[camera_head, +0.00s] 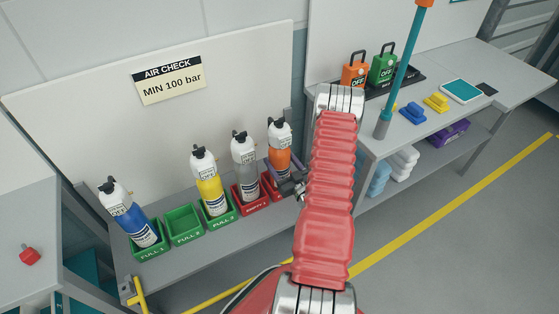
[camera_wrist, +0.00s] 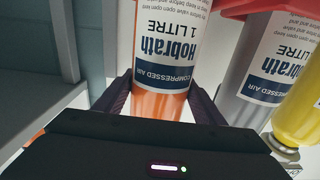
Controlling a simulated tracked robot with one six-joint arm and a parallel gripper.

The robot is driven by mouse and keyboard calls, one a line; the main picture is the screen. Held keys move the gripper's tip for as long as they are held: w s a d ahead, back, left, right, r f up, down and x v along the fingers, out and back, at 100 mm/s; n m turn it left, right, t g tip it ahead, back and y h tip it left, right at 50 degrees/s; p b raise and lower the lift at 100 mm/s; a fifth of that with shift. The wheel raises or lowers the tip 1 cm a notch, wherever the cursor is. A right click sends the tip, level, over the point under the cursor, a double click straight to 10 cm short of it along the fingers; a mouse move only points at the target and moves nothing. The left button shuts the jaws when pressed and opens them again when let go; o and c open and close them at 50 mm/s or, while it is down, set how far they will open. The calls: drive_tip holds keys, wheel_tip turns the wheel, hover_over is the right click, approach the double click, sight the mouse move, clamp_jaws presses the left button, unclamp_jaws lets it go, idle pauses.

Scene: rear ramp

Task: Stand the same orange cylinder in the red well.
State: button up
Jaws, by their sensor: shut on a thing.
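The orange cylinder (camera_head: 281,160) has a white label and a black valve. It stands upright, or nearly so, at the right end of the row in the head view. My gripper (camera_head: 291,183) is shut on it, and the fingers (camera_wrist: 160,105) lie on both sides of its orange part in the wrist view, where the cylinder (camera_wrist: 165,60) appears upside down. A red well (camera_head: 267,188) shows partly beside and below it, right of the red well EMPTY 1 (camera_head: 252,205). The cylinder's base is hidden, so I cannot tell whether it is inside the well.
A grey cylinder (camera_head: 245,160) stands in EMPTY 1, close to the left of the orange one. A yellow cylinder (camera_head: 210,182) and a blue cylinder (camera_head: 131,217) stand in green wells. The green well between them (camera_head: 183,225) is empty. A workbench (camera_head: 420,140) stands to the right.

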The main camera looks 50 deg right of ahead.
drive_tip(key=o, duration=1.8)
drive_tip(key=shift+r, duration=0.1)
drive_tip(key=o, duration=0.4)
drive_tip(key=shift+c, duration=0.2)
drive_tip(key=shift+f, duration=0.25)
drive_tip(key=v, duration=1.3)
drive_tip(key=shift+s+a, duration=0.2)
drive_tip(key=shift+s, duration=0.15)
